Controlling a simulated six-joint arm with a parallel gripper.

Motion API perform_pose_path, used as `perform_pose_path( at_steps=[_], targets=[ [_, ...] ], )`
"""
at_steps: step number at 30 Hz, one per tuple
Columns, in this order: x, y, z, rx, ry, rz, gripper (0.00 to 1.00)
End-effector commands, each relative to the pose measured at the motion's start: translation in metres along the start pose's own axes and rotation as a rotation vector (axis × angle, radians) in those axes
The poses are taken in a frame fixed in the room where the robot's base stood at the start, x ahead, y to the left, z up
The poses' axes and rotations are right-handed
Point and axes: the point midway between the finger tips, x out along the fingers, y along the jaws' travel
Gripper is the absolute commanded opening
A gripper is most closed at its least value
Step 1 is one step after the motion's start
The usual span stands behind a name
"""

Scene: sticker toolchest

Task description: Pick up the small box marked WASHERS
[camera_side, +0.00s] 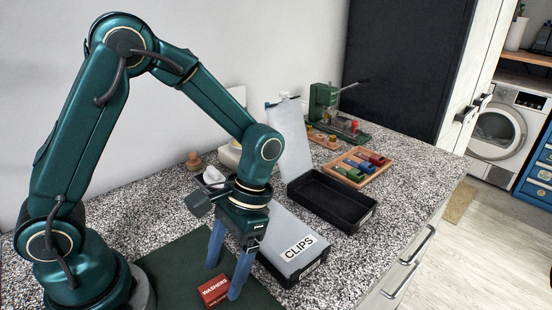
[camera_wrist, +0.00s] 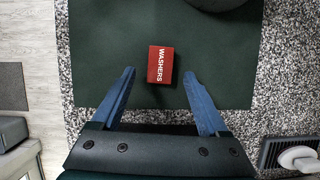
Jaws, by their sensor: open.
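The small red box marked WASHERS (camera_side: 213,290) lies on a dark green mat (camera_side: 185,262) in the side view. In the wrist view the WASHERS box (camera_wrist: 160,65) lies just beyond the fingertips, between their lines, with its white lettering running lengthwise. My gripper (camera_side: 225,281) points down over the mat with its blue fingers spread. In the wrist view my gripper (camera_wrist: 160,74) is open and empty, with one finger on each side of the box's line. In the side view one fingertip overlaps the box's right edge; I cannot tell whether they touch.
A black box with a grey lid marked CLIPS (camera_side: 298,247) stands right of my gripper. Behind it are an open black tray (camera_side: 368,214) and a wooden rack of coloured blocks (camera_side: 345,176). The mat around the red box is mostly clear.

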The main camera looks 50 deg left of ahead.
Motion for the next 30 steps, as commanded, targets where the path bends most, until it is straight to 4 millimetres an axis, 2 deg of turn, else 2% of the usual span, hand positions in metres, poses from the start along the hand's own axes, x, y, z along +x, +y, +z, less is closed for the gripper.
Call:
perform_pose_path(
  at_steps=[6, 15, 16, 20, 21, 22, 30],
  targets=[
    [0.021, 0.000, 0.000, 0.001, -0.002, 0.000, 0.78],
    [0.024, 0.000, 0.000, 0.000, 0.002, 0.000, 0.78],
    [0.024, 0.000, 0.000, 0.000, 0.002, 0.000, 0.74],
    [0.024, 0.000, 0.000, 0.000, 0.002, 0.000, 0.24],
    [0.024, 0.000, 0.000, 0.000, 0.002, 0.000, 0.09],
    [0.024, 0.000, 0.000, 0.000, 0.002, 0.000, 0.00],
    [0.023, 0.000, 0.000, 0.000, 0.002, 0.000, 0.00]
  ],
)
